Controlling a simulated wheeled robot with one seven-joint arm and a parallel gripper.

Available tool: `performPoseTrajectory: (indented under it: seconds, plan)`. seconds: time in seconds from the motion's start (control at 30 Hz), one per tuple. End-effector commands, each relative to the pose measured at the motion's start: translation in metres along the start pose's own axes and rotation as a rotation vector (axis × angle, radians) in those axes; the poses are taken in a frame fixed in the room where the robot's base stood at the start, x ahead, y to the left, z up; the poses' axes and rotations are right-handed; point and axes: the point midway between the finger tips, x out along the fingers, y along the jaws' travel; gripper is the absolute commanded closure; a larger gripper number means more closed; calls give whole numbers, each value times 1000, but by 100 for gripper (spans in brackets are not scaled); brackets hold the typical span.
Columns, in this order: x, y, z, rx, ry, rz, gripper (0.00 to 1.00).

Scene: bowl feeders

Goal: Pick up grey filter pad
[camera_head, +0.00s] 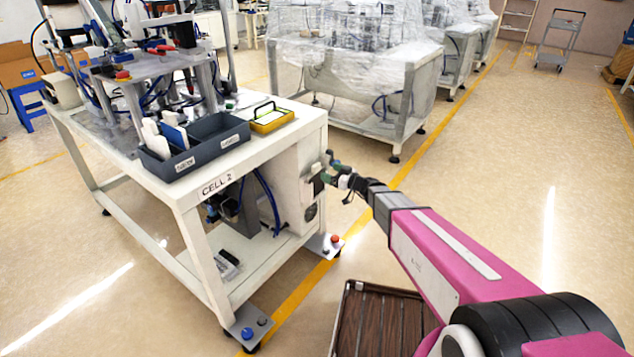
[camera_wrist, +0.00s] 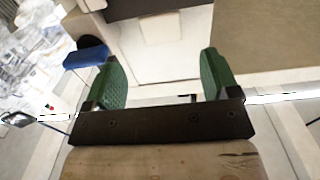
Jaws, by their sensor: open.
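I cannot clearly make out a grey filter pad in either view. In the head view, a dark grey two-part bin (camera_head: 207,151) stands on the front of the bench marked CELL 2, with upright white pads (camera_head: 154,139) and a blue pad (camera_head: 174,134) at its left end. A yellow tray (camera_head: 270,126) holding a pale flat thing sits right of the bin. My gripper (camera_head: 328,169) is beside the bench's right end, lower than the bench top and apart from the bin. In the wrist view, its green fingers (camera_wrist: 158,64) are spread with nothing between them.
The white bench (camera_head: 186,201) carries a feeder rig (camera_head: 160,62) behind the bin. A plastic-wrapped machine (camera_head: 345,60) stands behind. A blue object (camera_wrist: 86,57) shows in the wrist view.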

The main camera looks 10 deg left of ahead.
Motion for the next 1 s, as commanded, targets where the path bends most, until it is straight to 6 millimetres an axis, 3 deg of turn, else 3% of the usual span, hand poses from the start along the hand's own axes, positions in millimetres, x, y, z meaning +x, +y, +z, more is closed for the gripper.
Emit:
performPoseTrajectory:
  seconds: [0.1, 0.37, 0.63, 0.9, 0.93, 1.0]
  plan:
    - [19, 1, 1, 0, 0, -1, 19]
    - [36, 0, 0, 0, -1, -1, 19]
    - [72, -2, 0, 1, -1, -1, 19]
    - [77, -3, -1, 1, -2, 0, 19]
    - [77, -3, -1, 1, -2, 0, 22]
    - [77, -3, -1, 1, -2, 0, 45]
